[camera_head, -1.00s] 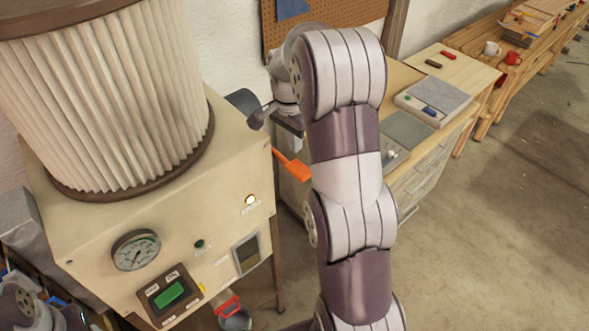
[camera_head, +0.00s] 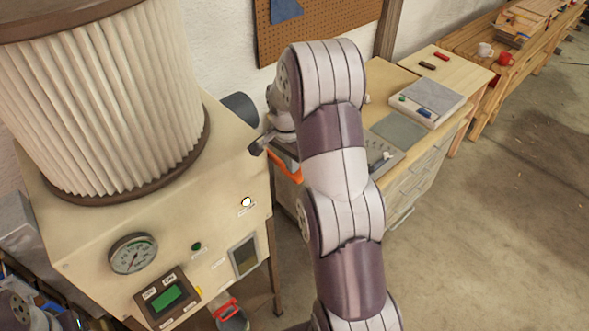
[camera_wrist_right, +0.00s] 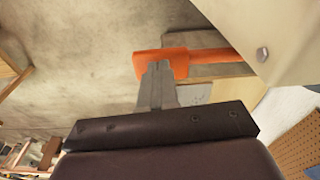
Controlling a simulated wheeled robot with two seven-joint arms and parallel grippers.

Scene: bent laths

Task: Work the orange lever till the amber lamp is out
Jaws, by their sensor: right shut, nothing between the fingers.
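The orange lever (camera_head: 283,168) sticks out from the right side of the cream machine (camera_head: 100,235). In the right wrist view its wide end (camera_wrist_right: 150,66) and rod show beside the machine's edge. My right gripper (camera_wrist_right: 157,68) is shut and empty, its tips at the lever's wide end, seeming to touch it. In the head view the right gripper (camera_head: 290,156) is over the lever and hides part of it. The amber lamp (camera_head: 246,202) on the machine's front shows as a bright, pale spot and looks lit. My left gripper is out of view.
The machine carries a pleated filter (camera_head: 105,100), a gauge (camera_head: 133,254) and a green switch (camera_head: 167,296). A drawer bench (camera_head: 415,175) with a grey-topped box (camera_head: 432,100) stands behind my right arm. The floor at right is clear.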

